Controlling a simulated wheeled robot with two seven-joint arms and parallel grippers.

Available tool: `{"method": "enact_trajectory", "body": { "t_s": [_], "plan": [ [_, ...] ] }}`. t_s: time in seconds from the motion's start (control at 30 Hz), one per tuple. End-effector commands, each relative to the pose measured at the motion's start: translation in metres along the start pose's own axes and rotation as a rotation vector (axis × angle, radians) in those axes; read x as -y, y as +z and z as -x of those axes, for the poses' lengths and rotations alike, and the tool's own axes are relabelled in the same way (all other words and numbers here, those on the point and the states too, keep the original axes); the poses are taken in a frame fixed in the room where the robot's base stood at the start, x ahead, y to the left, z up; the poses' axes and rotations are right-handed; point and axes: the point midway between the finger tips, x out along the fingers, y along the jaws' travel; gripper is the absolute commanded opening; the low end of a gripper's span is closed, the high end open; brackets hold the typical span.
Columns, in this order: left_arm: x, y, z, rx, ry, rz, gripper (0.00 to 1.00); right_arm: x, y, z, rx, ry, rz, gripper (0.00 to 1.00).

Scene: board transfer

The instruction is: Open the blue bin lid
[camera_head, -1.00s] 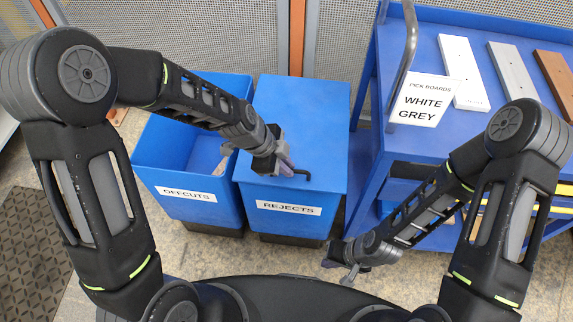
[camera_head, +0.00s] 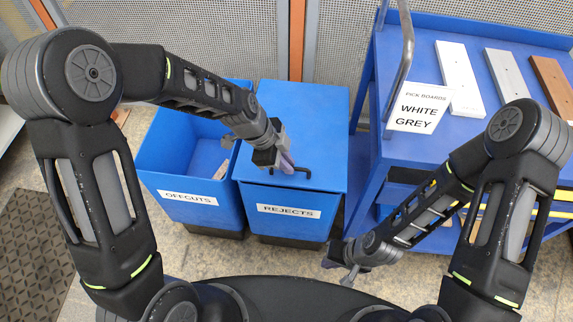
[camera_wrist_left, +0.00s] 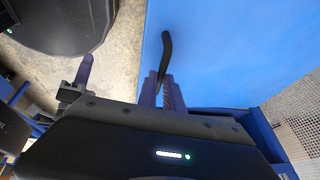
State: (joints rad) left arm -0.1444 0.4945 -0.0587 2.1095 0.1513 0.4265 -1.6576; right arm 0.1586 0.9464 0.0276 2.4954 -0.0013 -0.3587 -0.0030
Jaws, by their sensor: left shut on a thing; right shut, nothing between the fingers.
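The blue REJECTS bin (camera_head: 290,213) stands in the middle of the head view. Its flat blue lid (camera_head: 300,115) is down and covers the bin. A dark bent handle (camera_head: 301,170) sits near the lid's front edge. My left gripper (camera_head: 287,163) is at that handle, shut on it. In the left wrist view the handle (camera_wrist_left: 166,52) rises from between the fingers (camera_wrist_left: 163,88), over the blue lid (camera_wrist_left: 230,50). My right gripper (camera_head: 345,262) is shut and empty, low in front of the cart, apart from the bin.
An open blue OFFCUTS bin (camera_head: 185,197) stands directly left of the lidded bin. A mesh wall (camera_head: 345,40) is behind the bins.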

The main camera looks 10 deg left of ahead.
Motion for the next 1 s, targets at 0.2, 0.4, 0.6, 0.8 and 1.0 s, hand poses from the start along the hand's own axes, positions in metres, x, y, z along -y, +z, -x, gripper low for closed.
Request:
{"method": "enact_trajectory", "body": {
  "t_s": [0.2, 0.4, 0.6, 0.8, 1.0],
  "plan": [
    [0.025, -0.022, 0.054, 0.0, 0.042, 0.018, 0.0, 0.015, 0.0, 0.037, 0.0, -0.001, -0.002, 0.0],
    [0.061, -0.041, 0.101, -0.001, 0.035, 0.019, 0.0, 0.022, -0.001, 0.056, 0.0, -0.001, -0.003, 0.0],
    [0.098, -0.056, 0.139, 0.0, 0.033, 0.02, 0.0, 0.029, 0.0, 0.073, 0.001, -0.002, -0.003, 0.0],
    [0.124, -0.064, 0.159, 0.001, 0.036, 0.021, 0.0, 0.033, 0.0, 0.083, 0.002, -0.001, -0.003, 0.0],
    [0.134, -0.065, 0.164, 0.003, 0.038, 0.022, 0.0, 0.034, 0.0, 0.085, 0.002, -0.001, -0.003, 0.0]
  ]
}}
